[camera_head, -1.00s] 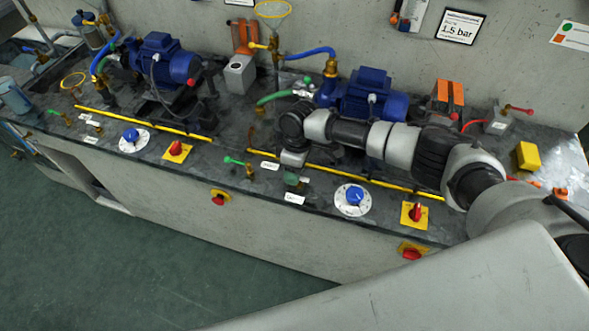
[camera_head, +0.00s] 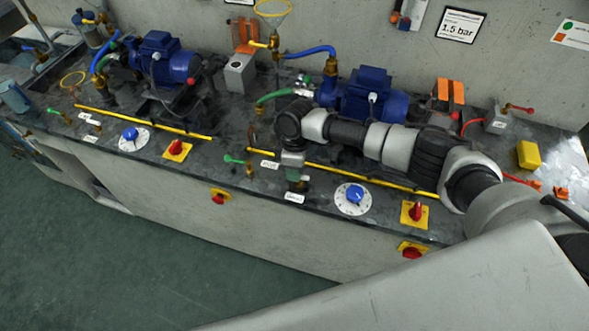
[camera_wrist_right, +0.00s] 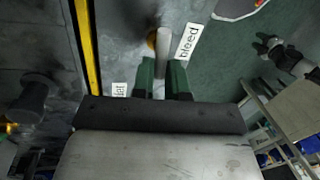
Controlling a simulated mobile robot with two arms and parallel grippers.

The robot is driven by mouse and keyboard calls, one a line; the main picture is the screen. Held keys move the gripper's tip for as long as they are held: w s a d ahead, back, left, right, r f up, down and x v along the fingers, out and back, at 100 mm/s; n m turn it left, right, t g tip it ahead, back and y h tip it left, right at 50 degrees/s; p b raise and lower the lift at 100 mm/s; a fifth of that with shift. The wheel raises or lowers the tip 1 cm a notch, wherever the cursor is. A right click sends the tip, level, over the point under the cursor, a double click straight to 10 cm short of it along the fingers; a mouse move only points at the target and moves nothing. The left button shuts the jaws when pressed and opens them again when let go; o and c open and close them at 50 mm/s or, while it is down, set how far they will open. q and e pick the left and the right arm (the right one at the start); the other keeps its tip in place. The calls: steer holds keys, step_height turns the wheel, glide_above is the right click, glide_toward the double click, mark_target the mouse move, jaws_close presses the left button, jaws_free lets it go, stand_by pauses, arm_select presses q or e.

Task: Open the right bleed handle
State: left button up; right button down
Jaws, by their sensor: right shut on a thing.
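The right bleed handle (camera_wrist_right: 163,52) shows in the right wrist view as a pale, narrow bar over a brass fitting, beside a white "bleed" label (camera_wrist_right: 188,42). My right gripper (camera_wrist_right: 163,72) is shut on this handle, with a green finger on each side of it. In the head view my right gripper (camera_head: 297,179) points down at the bench's front edge, just above the bleed label (camera_head: 294,197). It hides most of the handle there. What looks like my left gripper (camera_wrist_right: 268,44) is small at the upper right of the wrist view, far from the bench.
A green-levered valve (camera_head: 233,160) stands left of the gripper. A yellow rail (camera_head: 340,172) runs behind it. A blue dial (camera_head: 354,198) and a red switch on yellow (camera_head: 415,213) lie to the right. A blue pump (camera_head: 365,94) stands behind my arm.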

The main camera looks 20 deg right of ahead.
steer(key=n, duration=0.4)
steer(key=shift+s+a+r+n+h, duration=0.1)
steer(key=shift+s+a+n+h, duration=0.1)
steer(key=shift+n+h, duration=0.15)
steer(key=n, duration=0.2)
steer(key=n+h, duration=0.1)
steer(key=shift+s+n, duration=0.25)
steer(key=n, duration=0.3)
steer(key=n+p, duration=0.1)
steer(key=shift+s+h, duration=0.3)
steer(key=shift+h, duration=0.05)
steer(key=shift+s+d+n+t+p, duration=0.15)
steer(key=shift+n+t+p, duration=0.25)
steer(key=shift+n, duration=1.6)
steer(key=c, duration=1.1)
jaws_free()
steer(key=shift+s, duration=0.1)
steer(key=shift+c, duration=0.2)
step_height(320, 180, up, 11)
steer(key=w+a+b, duration=0.1)
steer(key=shift+a+f, duration=0.2)
steer(key=shift+a, duration=0.2)
